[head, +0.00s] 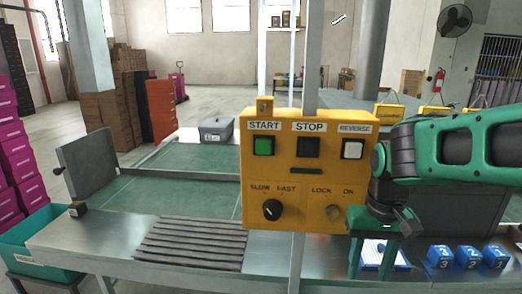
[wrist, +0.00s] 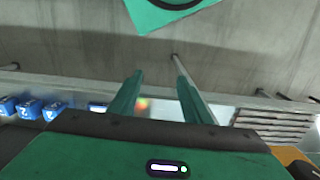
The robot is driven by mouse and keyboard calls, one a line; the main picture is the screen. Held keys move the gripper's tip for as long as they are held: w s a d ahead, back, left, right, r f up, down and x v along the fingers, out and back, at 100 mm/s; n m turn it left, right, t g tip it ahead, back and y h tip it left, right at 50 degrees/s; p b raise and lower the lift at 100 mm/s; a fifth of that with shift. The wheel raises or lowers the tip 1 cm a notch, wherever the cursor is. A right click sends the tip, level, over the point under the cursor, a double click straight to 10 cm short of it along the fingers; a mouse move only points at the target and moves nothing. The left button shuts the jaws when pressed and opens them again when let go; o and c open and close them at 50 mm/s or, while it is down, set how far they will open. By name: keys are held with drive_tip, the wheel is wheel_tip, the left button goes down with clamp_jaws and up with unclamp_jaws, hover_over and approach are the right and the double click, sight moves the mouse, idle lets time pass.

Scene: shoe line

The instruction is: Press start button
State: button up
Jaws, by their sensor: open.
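The yellow control panel (head: 290,182) stands upright in the middle of the head view. Its green button (head: 263,146) sits at the upper left under the START label. My gripper (head: 380,262) points down at the panel's lower right corner, to the right of and below the green button and apart from it. In the wrist view its two green fingers (wrist: 157,95) are spread with nothing between them. The START button does not show in the wrist view.
A black STOP button (head: 308,147) and a white REVERSE button (head: 352,149) are right of START. A black knob (head: 272,210) and a key switch (head: 333,213) sit below. Several blue boxes (head: 468,257) lie at right. Slatted rollers (head: 190,244) lie at left.

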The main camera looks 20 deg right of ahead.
drive_tip(key=shift+c, duration=0.6)
clamp_jaws()
idle(1.1)
